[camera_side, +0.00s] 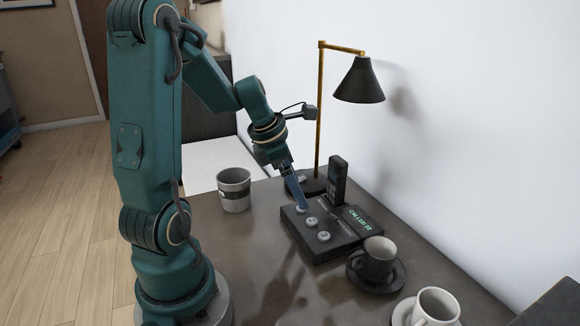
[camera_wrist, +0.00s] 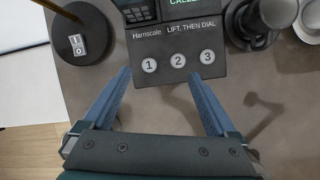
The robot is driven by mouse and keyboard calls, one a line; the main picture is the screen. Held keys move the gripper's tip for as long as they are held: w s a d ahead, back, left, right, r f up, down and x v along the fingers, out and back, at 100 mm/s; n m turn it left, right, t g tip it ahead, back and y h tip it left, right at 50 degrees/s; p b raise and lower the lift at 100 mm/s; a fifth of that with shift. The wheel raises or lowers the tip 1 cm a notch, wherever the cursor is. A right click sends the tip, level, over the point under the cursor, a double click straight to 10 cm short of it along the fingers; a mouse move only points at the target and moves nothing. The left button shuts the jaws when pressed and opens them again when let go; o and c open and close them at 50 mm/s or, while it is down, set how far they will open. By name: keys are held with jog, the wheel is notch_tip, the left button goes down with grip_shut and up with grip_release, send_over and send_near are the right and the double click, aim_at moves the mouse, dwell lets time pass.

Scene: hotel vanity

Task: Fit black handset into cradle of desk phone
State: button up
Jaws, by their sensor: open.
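The black desk phone (camera_side: 318,243) lies on the vanity top, with round buttons 1, 2 and 3 on its sloping front and a lit screen (camera_side: 360,219) reading "CALLED" and a number. The black handset (camera_side: 338,180) stands upright at the back of the phone, beside the screen; its lower end is at the cradle, and I cannot tell how deep it sits. In the wrist view the handset (camera_wrist: 136,11) shows only in part at the top edge. My gripper (camera_wrist: 160,74) is open and empty, its blue fingers spread at the phone's near edge, below the buttons.
A black lamp (camera_side: 359,82) on a brass post stands behind the phone; its switched base (camera_wrist: 80,44) is to the left. A grey cup (camera_side: 234,189) stands left. A dark cup (camera_side: 373,259) on a saucer and a white cup (camera_side: 435,308) stand right.

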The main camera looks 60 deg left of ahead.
jog(key=s+d+r+m, duration=0.2)
jog(key=d+m, duration=0.3)
jog(key=m, duration=0.6)
jog(key=s+d+r+m, duration=0.2)
jog(key=s+d+m, duration=0.2)
jog(key=m, duration=0.7)
jog(key=s+d+r+m+t, duration=0.1)
jog(key=s+d+r+m, duration=0.1)
jog(key=d+m, duration=0.5)
jog(key=s+m, duration=0.1)
jog(key=m, duration=0.3)
jog(key=shift+s+d+r, duration=0.3)
jog(key=shift+s+r, duration=0.05)
jog(key=shift+r, duration=0.05)
